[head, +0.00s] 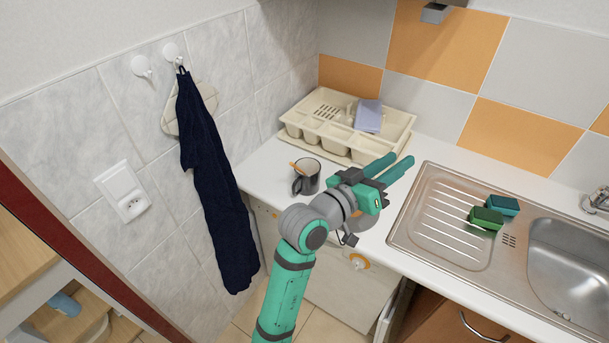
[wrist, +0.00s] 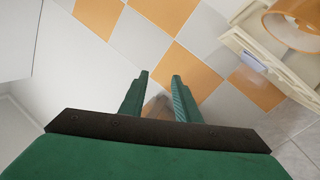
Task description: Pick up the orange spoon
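The orange spoon (head: 294,166) stands tilted in a dark grey mug (head: 307,177) on the white counter in the head view. Only its upper end shows above the rim; the rest is hidden inside the mug. My gripper (head: 401,160) is to the right of the mug, above the counter, with its green fingers pointing right and away from the mug. The fingers are apart and empty, as the wrist view (wrist: 160,78) also shows. A rounded orange object (wrist: 291,36) is cut off at the upper right of the wrist view; I cannot tell what it is.
A cream dish rack (head: 350,155) with a bluish cloth (head: 369,115) stands behind the mug against the tiled wall. A metal sink (head: 437,237) with green and teal sponges (head: 486,218) lies to the right. A dark cloth (head: 212,190) hangs on the left wall.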

